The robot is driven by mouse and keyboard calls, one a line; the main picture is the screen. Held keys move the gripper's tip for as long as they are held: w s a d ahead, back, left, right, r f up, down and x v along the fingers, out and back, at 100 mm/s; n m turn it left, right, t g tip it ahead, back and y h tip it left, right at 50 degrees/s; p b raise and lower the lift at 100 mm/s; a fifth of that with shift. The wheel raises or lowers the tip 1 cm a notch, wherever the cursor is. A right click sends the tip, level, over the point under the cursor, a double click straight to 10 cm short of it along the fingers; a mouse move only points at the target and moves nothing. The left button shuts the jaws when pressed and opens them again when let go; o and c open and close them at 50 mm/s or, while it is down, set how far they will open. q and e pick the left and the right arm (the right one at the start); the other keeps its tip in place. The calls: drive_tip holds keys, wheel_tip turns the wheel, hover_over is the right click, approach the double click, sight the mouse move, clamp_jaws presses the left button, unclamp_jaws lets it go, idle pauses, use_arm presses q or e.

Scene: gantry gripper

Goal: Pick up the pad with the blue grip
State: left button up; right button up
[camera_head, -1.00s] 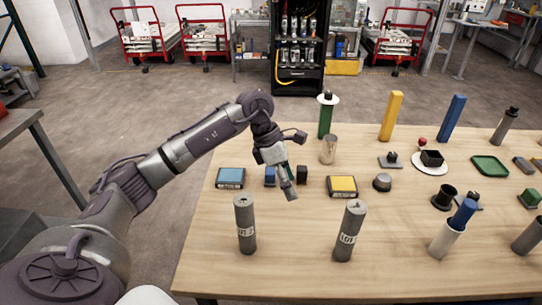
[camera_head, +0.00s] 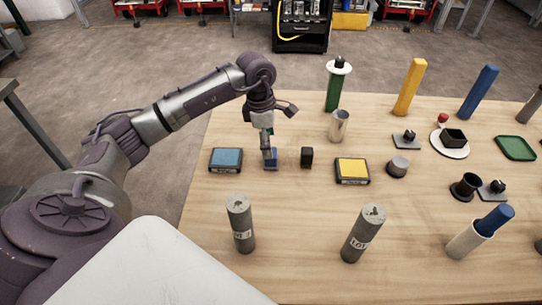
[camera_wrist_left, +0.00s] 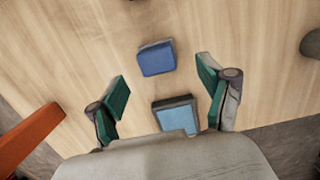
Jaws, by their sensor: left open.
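A small upright blue block (camera_head: 271,160), which looks like the blue grip, stands on the table between a flat light-blue-topped box (camera_head: 226,159) and a small dark block (camera_head: 307,157). My left gripper (camera_head: 268,146) is above the blue block and partly covers it. In the wrist view the left gripper (camera_wrist_left: 162,95) is open, its two green-padded fingers apart with nothing held. There the blue block (camera_wrist_left: 156,58) lies ahead of the fingertips, and the light-blue box (camera_wrist_left: 174,115) shows between the fingers, partly hidden by the gripper body. The block's underside is hidden. My right gripper is not in view.
A yellow-topped box (camera_head: 352,170) and a metal cylinder (camera_head: 339,126) stand to the right. Two grey labelled cylinders (camera_head: 240,222) (camera_head: 362,232) stand at the front. Tall green (camera_head: 333,92), yellow (camera_head: 410,87) and blue (camera_head: 479,92) posts stand at the back. Bare tabletop lies between the grey cylinders.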

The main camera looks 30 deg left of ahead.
sight(269, 164)
use_arm(q)
drive_tip(key=shift+f, duration=0.3)
drive_tip(key=shift+w+f+p, duration=0.1)
drive_tip(key=shift+f+p, duration=0.2)
drive_tip(key=shift+f, duration=0.05)
drive_tip(key=f, duration=0.1)
drive_tip(key=f+p, duration=0.1)
drive_tip(key=f, duration=0.1)
drive_tip(key=shift+w+d+f, duration=0.2)
drive_tip(key=shift+f, duration=0.05)
drive_tip(key=shift+w+f, duration=0.1)
drive_tip(key=shift+f, duration=0.3)
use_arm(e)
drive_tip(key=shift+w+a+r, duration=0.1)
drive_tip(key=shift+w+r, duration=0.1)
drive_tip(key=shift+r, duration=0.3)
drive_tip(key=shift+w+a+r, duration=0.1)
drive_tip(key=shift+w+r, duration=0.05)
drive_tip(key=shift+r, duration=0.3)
use_arm(q)
drive_tip(key=shift+c, duration=0.3)
drive_tip(key=shift+c, duration=1.3)
drive_tip(key=c, duration=0.9)
drive_tip(key=shift+c, duration=0.2)
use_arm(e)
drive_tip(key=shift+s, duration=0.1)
